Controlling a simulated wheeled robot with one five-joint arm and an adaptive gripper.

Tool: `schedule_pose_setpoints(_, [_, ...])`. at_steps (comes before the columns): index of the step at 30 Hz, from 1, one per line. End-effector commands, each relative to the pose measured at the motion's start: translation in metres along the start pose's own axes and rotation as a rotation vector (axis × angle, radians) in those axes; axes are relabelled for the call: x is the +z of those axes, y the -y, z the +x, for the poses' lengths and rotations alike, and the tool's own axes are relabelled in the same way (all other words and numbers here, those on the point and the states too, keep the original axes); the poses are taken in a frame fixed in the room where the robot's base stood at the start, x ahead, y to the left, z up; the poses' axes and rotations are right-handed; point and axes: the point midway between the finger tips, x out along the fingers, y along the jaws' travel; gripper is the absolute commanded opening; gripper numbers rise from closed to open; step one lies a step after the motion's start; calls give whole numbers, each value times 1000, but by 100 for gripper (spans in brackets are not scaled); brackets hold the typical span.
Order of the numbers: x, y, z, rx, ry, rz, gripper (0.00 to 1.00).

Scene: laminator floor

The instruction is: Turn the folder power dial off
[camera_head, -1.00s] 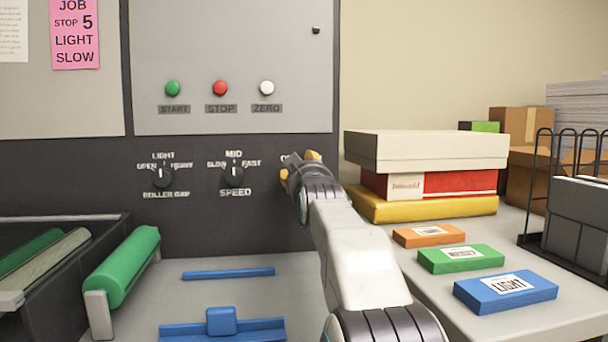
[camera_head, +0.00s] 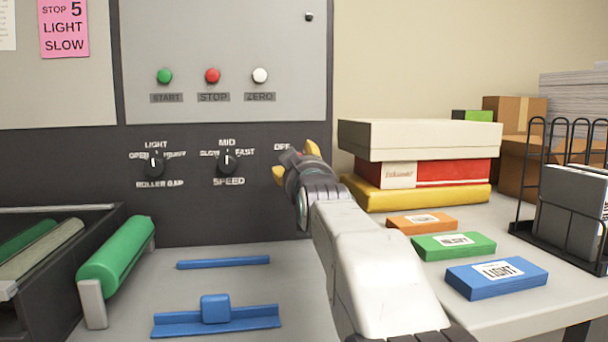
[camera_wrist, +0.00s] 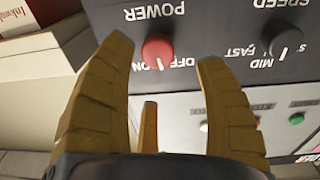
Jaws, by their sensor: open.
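The red power dial (camera_wrist: 158,48) shows upside down in the wrist view, with the POWER label on one side and ON and OFF labels on the other. A white mark lies at its edge beside the ON label; its exact setting is hard to read. My gripper (camera_wrist: 165,55) has its yellow fingers spread on both sides of the dial, with gaps between. In the head view my gripper (camera_head: 295,161) is at the dark panel's right end and hides the dial; an OFF label (camera_head: 282,147) shows beside it.
The speed dial (camera_head: 227,161) and roller gap dial (camera_head: 154,165) sit to the left. Start, stop and zero buttons (camera_head: 213,76) are above. Stacked boxes (camera_head: 420,140) stand close on the right. Colored blocks (camera_head: 453,246) and a wire rack (camera_head: 535,240) are on the table.

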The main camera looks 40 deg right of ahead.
Motion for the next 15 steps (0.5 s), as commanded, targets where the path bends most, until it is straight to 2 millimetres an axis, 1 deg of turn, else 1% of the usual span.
schedule_pose_setpoints(1, [-1,0,-9,0,-2,0,65])
schedule_pose_setpoints(6, [-1,0,-33,0,-3,0,65])
schedule_pose_setpoints(10, [-1,0,-46,0,-3,0,65])
schedule_pose_setpoints(15, [-1,0,-56,-1,-3,0,65])
